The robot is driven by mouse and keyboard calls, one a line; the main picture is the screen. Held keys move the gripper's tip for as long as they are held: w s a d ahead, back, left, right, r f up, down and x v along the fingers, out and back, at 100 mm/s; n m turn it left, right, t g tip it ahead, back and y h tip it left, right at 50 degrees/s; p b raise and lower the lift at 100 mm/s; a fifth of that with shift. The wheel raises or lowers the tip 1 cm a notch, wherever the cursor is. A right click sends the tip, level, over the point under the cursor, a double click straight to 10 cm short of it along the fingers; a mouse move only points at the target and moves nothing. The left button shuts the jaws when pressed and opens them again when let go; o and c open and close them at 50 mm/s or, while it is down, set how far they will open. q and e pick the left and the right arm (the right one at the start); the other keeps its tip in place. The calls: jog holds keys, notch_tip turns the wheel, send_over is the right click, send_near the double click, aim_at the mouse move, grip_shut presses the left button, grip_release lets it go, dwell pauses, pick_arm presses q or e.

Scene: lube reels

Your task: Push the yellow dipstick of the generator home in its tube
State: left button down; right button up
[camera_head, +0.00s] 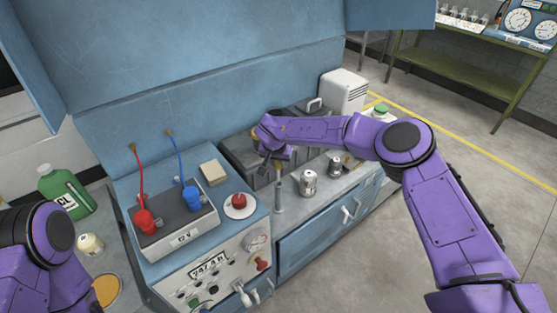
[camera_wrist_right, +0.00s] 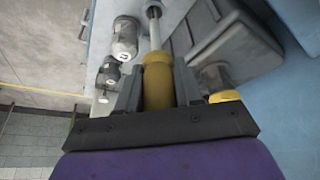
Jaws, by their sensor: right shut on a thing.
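The yellow dipstick grip (camera_wrist_right: 158,80) is between the two fingers of my right gripper (camera_wrist_right: 159,86) in the right wrist view. The gripper is shut on it. A thin pale rod runs from the grip to a grey tube mouth (camera_wrist_right: 153,10), with a length of rod showing between them. In the head view my right gripper (camera_head: 277,160) is above the upright grey tube (camera_head: 278,197) at the front of the generator (camera_head: 243,155); the yellow grip is mostly hidden there. My left gripper is out of view; only part of that arm shows at lower left.
Two metal canisters (camera_head: 308,183) (camera_head: 335,166) stand right of the tube. A yellow-ended part (camera_wrist_right: 222,96) is close beside the right finger. A battery box (camera_head: 180,228) with red and blue clamps, a red button (camera_head: 239,200) and a green bottle (camera_head: 66,190) are to the left.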

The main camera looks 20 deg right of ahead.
aim_at(278, 176)
jog(key=shift+f+b, duration=1.35)
jog(key=shift+f, duration=1.15)
jog(key=shift+f, duration=0.1)
jog(key=shift+f+b, duration=1.25)
jog(key=shift+f, duration=0.55)
jog(key=shift+r, duration=0.1)
jog(key=o, duration=1.1)
jog(key=shift+r, duration=0.1)
